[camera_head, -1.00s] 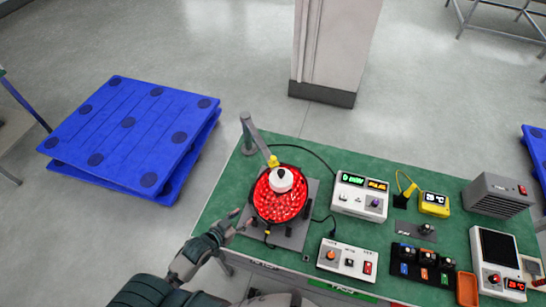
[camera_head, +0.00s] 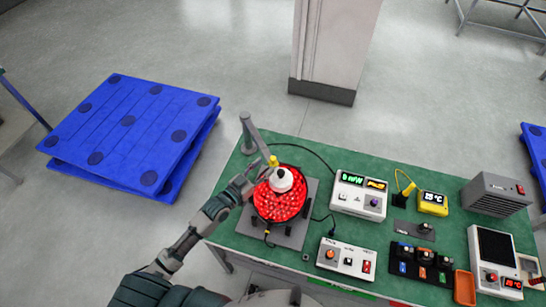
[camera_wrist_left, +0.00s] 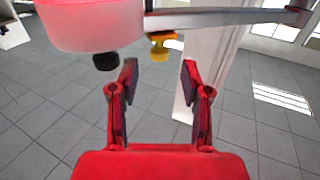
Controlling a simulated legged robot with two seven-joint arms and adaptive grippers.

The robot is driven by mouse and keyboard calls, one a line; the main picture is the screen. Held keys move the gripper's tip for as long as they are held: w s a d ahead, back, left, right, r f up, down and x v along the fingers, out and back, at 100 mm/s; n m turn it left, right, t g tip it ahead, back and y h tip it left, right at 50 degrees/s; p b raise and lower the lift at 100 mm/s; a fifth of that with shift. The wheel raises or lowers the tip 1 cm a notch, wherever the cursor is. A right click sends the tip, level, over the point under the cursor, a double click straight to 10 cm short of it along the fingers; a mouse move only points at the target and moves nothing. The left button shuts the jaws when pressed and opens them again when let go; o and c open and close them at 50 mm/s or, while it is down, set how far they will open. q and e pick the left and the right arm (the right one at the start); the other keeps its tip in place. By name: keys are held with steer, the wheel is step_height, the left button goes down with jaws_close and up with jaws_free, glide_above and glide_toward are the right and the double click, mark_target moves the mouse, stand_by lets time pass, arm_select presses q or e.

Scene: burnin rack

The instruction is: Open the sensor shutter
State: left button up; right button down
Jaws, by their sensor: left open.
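A yellow part (camera_head: 273,161), which may be the sensor shutter, hangs from a grey arm (camera_head: 255,139) above a round dish of red pieces (camera_head: 280,207). The same yellow part (camera_wrist_left: 161,45) shows in the left wrist view just beyond the gap between my fingertips. My left gripper (camera_head: 254,176) is at the upper left rim of the dish, beside the white cap (camera_head: 281,180). The left wrist view shows its two fingers (camera_wrist_left: 160,75) apart with nothing between them. The white body (camera_wrist_left: 90,25) with a black knob is close at upper left there. My right gripper is not in view.
The green table (camera_head: 320,188) bears a control box with displays (camera_head: 358,196), a switch box (camera_head: 345,258), a yellow meter (camera_head: 433,203) and a grey heater-like box (camera_head: 497,195). A blue pallet stack (camera_head: 130,132) lies on the floor at left. A pillar (camera_head: 333,45) stands behind.

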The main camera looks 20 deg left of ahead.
mark_target(271, 160)
arm_select(q)
steer(key=x, duration=0.4)
steer(key=shift+w, duration=0.2)
steer(key=shift+w+d, duration=0.5)
steer(key=shift+a, duration=0.15)
jaws_close()
